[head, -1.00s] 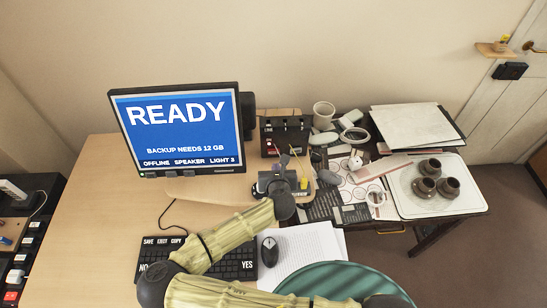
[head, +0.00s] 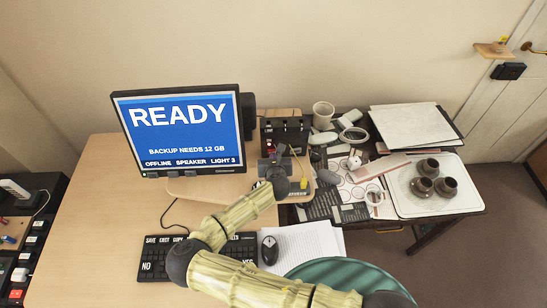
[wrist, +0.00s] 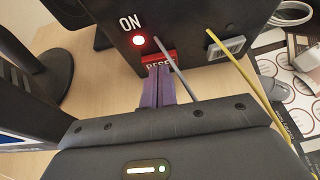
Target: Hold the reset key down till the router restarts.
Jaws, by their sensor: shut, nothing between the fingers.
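The router is a black box (head: 284,134) at the desk's back right edge, beside the monitor. In the wrist view the router (wrist: 190,35) fills the top, with a lit red lamp (wrist: 139,40) under the word ON. Below it is the red reset key (wrist: 150,57), its lettering partly covered by my fingers. My gripper (wrist: 159,69) is shut and empty. Its purple fingertips are right at the key's lower front; I cannot tell whether they press it. The monitor (head: 182,130) reads READY, BACKUP NEEDS 12 GB, OFFLINE.
A grey cable (wrist: 175,72) and a yellow cable (wrist: 243,80) run from the router close to the right of my fingers. A keyboard (head: 155,262), mouse (head: 269,250) and papers (head: 305,243) lie in front. The cluttered side table (head: 395,212) is at right.

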